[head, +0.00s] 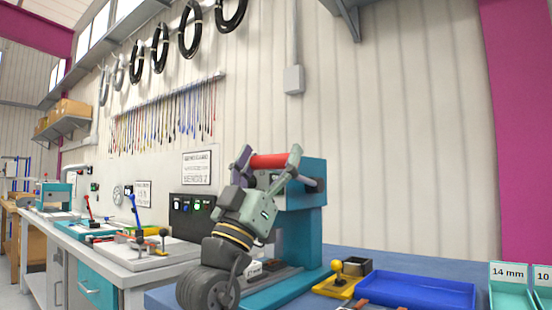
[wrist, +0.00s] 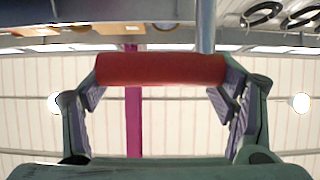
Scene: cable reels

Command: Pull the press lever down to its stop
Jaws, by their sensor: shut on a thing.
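The press (head: 308,220) is a teal frame on the blue bench, right of centre in the head view. Its lever ends in a red crosswise handle (head: 268,161), level with the upper part of the frame. My gripper (head: 270,157) reaches up from below, its fingers at the two ends of the red handle. In the wrist view the red handle (wrist: 160,69) spans between the fingers of my gripper (wrist: 162,76), which is shut on it. A grey-blue bar (wrist: 206,26) rises behind the handle's right end. My arm hides part of the press.
A blue tray (head: 418,290), a yellow fixture with a ball knob (head: 337,282) and a teal bin labelled 14 mm (head: 508,292) stand right of the press. A dark control box (head: 192,212) is behind my arm. Air above the handle looks clear.

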